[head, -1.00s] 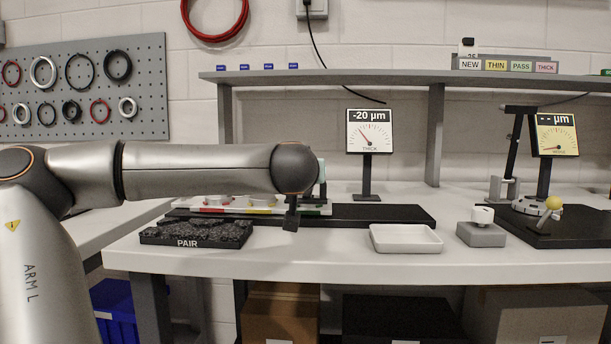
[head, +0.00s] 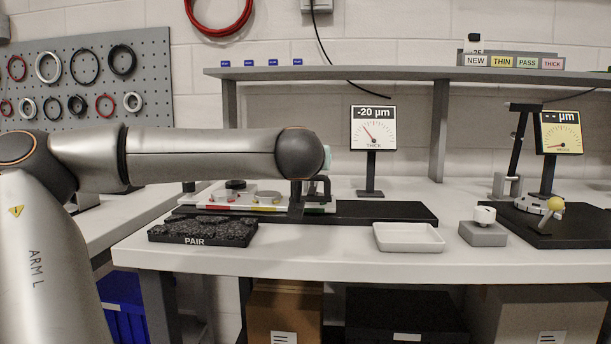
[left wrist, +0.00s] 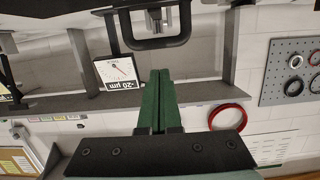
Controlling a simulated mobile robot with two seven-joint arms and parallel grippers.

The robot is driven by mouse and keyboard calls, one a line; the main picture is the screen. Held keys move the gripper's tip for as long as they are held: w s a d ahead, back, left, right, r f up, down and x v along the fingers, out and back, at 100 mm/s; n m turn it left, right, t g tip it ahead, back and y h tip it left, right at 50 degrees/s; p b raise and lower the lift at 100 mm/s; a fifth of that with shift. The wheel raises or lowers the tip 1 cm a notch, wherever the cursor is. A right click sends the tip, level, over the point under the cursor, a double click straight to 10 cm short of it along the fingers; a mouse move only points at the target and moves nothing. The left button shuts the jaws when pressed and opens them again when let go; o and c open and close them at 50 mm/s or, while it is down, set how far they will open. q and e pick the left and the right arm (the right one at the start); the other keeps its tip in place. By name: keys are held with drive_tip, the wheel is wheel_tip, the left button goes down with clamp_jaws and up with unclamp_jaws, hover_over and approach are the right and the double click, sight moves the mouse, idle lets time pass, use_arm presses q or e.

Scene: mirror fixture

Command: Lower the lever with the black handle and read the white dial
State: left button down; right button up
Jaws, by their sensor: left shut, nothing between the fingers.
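The white dial (head: 373,127) stands upright behind the bench's middle, showing "-20 µm" and labelled THICK. It appears upside down in the left wrist view (left wrist: 116,74). The lever's black loop handle (left wrist: 155,42) is at the top of the left wrist view, just beyond and above the fingertips. My left gripper (left wrist: 160,73) has its green fingers together and empty, pointing toward the handle. In the head view my left arm hides most of the gripper and lever. My right gripper is out of view.
A black PAIR tray (head: 203,231) and an empty white tray (head: 409,238) lie along the bench front. A grey block with a white knob (head: 484,227) stands to the right. A yellow dial (head: 559,132) and its fixture are at far right. A shelf (head: 410,72) runs above.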

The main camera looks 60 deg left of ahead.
use_arm(q)
drive_tip(key=s+d+f+b, duration=0.1)
drive_tip(key=s+d+f, duration=0.2)
drive_tip(key=s+d, duration=0.2)
drive_tip(key=shift+s+d+f, duration=0.35)
drive_tip(key=shift+d, duration=0.6)
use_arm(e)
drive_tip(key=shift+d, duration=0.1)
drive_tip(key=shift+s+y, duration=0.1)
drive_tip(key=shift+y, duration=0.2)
